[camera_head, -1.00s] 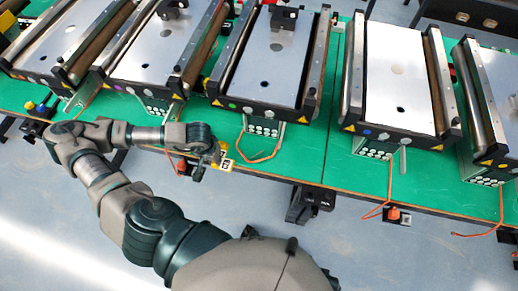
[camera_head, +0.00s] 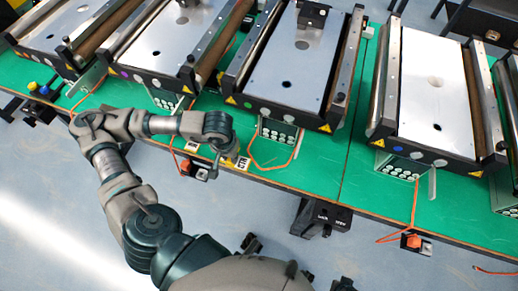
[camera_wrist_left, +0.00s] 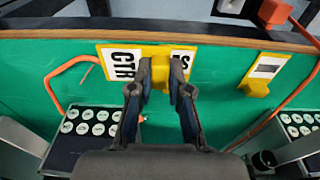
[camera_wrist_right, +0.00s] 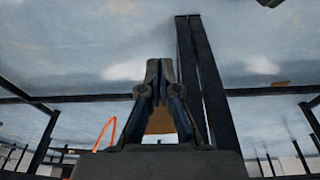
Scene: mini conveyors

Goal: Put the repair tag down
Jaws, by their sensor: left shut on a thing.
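My left gripper (camera_wrist_left: 163,78) is shut on a yellow tag (camera_wrist_left: 160,51) with a white label and black letters, of which "CTR" and an "S" show; the fingers cover the middle. The tag is at the green bench top (camera_wrist_left: 215,110) near its front edge; I cannot tell if it rests on the surface. In the head view, my left gripper (camera_head: 229,152) is at the front edge, below the conveyors, with the yellow tag (camera_head: 243,163) beside it. My right gripper (camera_wrist_right: 160,72) looks shut and empty in the right wrist view, away from the bench.
Another yellow tag (camera_wrist_left: 255,86) lies to the right in the left wrist view. Conveyors (camera_head: 284,86) stand in a row along the bench. Orange cables (camera_head: 272,166) and orange plugs (camera_head: 412,241) are along the front edge. Some green surface is bare between the cables.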

